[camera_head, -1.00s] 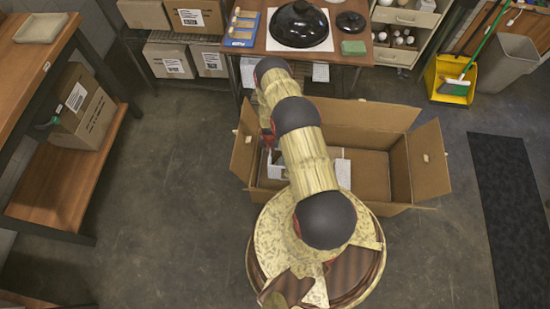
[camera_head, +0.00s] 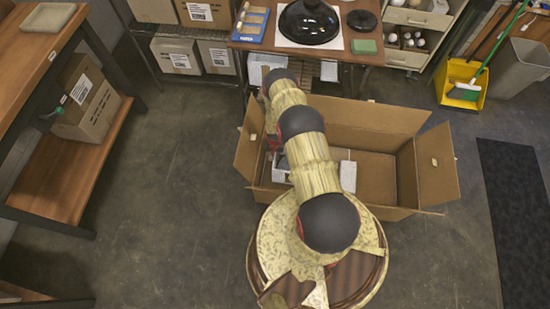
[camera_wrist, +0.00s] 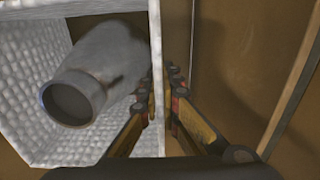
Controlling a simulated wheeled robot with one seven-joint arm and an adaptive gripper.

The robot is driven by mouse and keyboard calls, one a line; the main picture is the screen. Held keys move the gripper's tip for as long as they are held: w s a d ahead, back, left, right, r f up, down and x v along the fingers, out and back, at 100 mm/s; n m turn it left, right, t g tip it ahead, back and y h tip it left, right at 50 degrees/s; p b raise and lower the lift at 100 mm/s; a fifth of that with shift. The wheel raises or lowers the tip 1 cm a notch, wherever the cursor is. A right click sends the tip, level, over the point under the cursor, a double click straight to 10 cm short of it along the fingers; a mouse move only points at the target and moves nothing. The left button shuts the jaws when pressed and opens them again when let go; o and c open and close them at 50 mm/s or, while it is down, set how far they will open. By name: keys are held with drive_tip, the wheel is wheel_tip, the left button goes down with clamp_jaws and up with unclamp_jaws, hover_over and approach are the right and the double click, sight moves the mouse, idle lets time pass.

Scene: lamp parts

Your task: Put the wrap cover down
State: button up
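In the head view, a white piece (camera_head: 281,168) shows left of my arm inside the open cardboard box (camera_head: 376,121). My gripper is hidden there behind my arm.
Another white piece (camera_head: 348,176) shows right of my arm in the box, whose right part has bare floor. A brown cardboard wall (camera_wrist: 235,65) stands close right of my fingers. A table with a black lamp shade (camera_head: 309,22) is behind the box.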

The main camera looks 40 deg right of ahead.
drive_tip(key=o, duration=0.4)
drive_tip(key=shift+o, duration=0.2)
drive_tip(key=shift+r, duration=0.1)
